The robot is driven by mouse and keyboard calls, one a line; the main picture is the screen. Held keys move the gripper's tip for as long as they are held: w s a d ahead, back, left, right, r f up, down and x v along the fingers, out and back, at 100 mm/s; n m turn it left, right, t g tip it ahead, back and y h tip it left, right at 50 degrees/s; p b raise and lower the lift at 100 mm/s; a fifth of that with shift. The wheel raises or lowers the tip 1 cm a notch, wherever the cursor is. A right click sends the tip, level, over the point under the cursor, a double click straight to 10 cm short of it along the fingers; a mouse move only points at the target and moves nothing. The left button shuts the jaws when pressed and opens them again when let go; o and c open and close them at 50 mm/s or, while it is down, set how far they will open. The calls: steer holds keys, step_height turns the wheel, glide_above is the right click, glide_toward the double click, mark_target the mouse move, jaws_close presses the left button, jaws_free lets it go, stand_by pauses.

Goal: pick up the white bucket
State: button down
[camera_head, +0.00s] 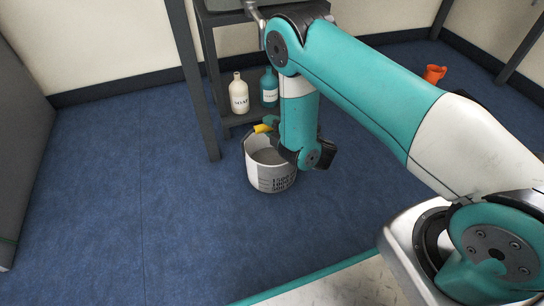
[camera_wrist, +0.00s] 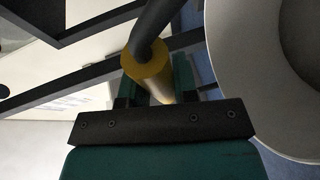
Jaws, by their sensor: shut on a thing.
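The white bucket (camera_head: 271,178) shows in the head view in front of the shelf stand, over the blue floor. It has black printed marks on its side. I cannot tell whether its base touches the floor. My gripper (camera_head: 271,125) is at the bucket's top, shut on the yellow grip (camera_head: 262,128) of its handle. In the wrist view the yellow grip (camera_wrist: 150,75) lies between the two fingers of my gripper (camera_wrist: 157,88). The bucket's pale wall and rim (camera_wrist: 222,60) fill the right side there. My arm hides part of the bucket's right rim.
A dark shelf stand (camera_head: 205,80) is close behind the bucket. A white soap bottle (camera_head: 239,95) and a teal bottle (camera_head: 269,88) stand on its lower shelf. An orange object (camera_head: 434,74) lies at the far right. The floor (camera_head: 130,190) to the left is clear.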

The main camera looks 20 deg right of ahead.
steer(key=shift+r, duration=0.1)
step_height(320, 180, up, 10)
steer(key=p, duration=0.7)
steer(key=c, duration=1.5)
jaws_free()
jaws_close()
